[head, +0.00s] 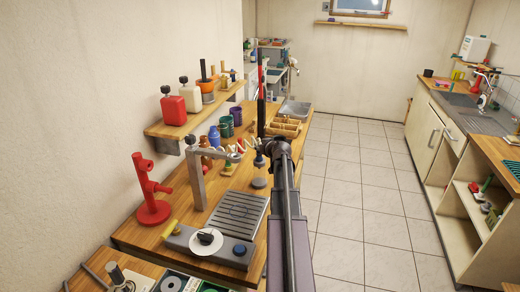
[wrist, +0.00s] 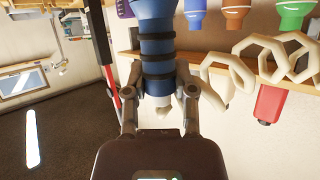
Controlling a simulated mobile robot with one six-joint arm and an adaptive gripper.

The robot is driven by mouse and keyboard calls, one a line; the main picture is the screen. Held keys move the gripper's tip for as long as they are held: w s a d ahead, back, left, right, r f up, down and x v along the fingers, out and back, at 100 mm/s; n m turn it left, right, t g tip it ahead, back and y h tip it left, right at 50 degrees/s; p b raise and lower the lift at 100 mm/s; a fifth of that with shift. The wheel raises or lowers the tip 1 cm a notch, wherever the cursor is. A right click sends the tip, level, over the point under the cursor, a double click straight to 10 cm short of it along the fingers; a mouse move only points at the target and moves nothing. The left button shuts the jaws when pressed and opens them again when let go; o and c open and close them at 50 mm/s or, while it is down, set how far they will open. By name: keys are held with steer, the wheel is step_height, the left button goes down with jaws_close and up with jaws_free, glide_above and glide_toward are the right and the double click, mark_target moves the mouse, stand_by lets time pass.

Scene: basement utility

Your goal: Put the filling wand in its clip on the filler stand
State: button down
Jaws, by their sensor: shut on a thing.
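The filling wand (wrist: 157,45) is a thick blue cylinder with dark bands and a pale end towards my palm, seen in the wrist view. My gripper (wrist: 159,78) is shut around it, one finger on each side. In the head view my gripper (head: 274,150) is above the bench, right of the filler stand, and mostly hides the wand. The filler stand has a grey post and arm (head: 196,180), a slatted drip tray (head: 238,212) and a white dial (head: 206,240). A cream coiled hose (head: 236,150) runs from the arm towards my gripper. I cannot make out the clip.
A red pipe stand (head: 150,195) stands left of the filler stand. A wall shelf (head: 200,118) holds red and cream bottles. A tall red-and-black pole (head: 261,95) rises near my gripper. A divided wooden tray (head: 284,128) lies behind. The tiled floor at right is clear.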

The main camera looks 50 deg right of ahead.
steer(key=shift+r+p, duration=4.8)
steer(key=shift+r, duration=0.15)
steer(key=s+a+r+p, duration=0.4)
steer(key=a+r+p, duration=0.4)
steer(key=a, duration=0.2)
steer(key=s+a+r+p, duration=0.4)
steer(key=a+r+p, duration=0.4)
steer(key=a, duration=0.2)
steer(key=shift+s+a+r+p, duration=0.2)
steer(key=shift+a+r+p, duration=0.05)
steer(key=shift+r+p, duration=0.15)
steer(key=shift+f, duration=0.1)
steer(key=shift+f+b, duration=2.3)
steer(key=shift+b, duration=0.1)
